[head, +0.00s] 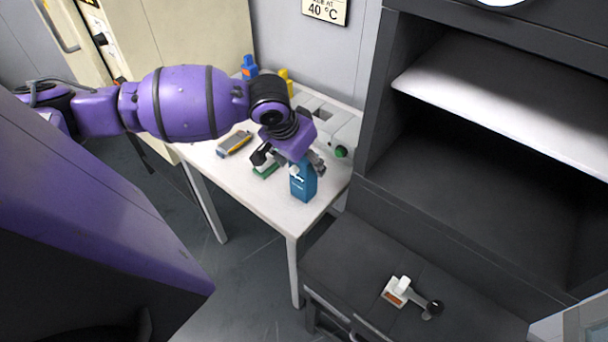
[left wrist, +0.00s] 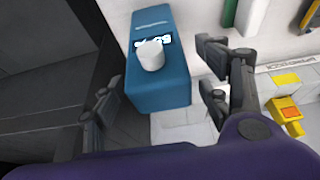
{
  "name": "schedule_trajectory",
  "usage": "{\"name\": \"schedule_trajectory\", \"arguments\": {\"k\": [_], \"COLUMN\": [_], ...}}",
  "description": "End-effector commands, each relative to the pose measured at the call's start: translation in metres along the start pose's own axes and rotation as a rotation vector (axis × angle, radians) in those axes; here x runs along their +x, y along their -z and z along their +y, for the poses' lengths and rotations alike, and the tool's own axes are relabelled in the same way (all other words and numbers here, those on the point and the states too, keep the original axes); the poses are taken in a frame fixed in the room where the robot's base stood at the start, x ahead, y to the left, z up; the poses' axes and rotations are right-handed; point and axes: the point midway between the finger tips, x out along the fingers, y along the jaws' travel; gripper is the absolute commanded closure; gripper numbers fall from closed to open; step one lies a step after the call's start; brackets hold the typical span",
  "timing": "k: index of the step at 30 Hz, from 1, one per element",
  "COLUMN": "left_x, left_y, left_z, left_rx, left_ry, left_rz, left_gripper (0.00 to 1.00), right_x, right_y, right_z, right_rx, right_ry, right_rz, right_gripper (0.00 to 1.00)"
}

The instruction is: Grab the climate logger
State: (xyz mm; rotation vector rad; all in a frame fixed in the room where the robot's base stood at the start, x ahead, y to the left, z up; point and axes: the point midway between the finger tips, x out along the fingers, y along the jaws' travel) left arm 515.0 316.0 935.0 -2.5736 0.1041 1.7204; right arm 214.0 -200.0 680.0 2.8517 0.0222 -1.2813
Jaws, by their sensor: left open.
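A blue upright box (head: 303,182) with a white round cap and a small label or display looks like the climate logger. It stands near the front right corner of the white table (head: 265,205). In the left wrist view the blue box (left wrist: 160,75) lies between the finger lines, with its white cap facing the camera. My left gripper (head: 289,166) is open and empty, just above and behind the box in the head view. In the left wrist view its fingers (left wrist: 158,90) are spread to either side; contact cannot be told. My right gripper is not in view.
A grey-yellow tool (head: 234,144), a green item (head: 266,170), a blue bottle (head: 250,68) and a yellow item (head: 286,77) share the table. A white device with a green knob (head: 341,152) stands behind. A dark cabinet is right; its lower bench holds a white-orange device (head: 397,291).

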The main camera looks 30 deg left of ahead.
Motion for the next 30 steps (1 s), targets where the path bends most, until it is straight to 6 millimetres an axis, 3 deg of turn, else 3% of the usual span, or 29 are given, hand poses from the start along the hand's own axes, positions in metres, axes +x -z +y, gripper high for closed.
{"name": "schedule_trajectory", "arguments": {"k": [4,20,30], "left_x": [-0.0015,-0.0019,-0.0067], "left_y": [0.0011,0.0013,0.0036], "left_z": [-0.0003,-0.0004,-0.0005], "left_rx": [0.000,0.000,0.000], "left_ry": [0.001,0.001,0.001], "left_rz": [0.002,0.003,0.003], "left_gripper": [0.31,0.99,1.00], "right_x": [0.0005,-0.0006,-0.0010], "right_y": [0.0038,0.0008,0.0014], "right_z": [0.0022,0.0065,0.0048], "right_rx": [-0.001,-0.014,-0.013], "right_ry": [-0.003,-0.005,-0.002], "right_rz": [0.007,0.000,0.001], "right_gripper": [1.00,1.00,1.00]}}
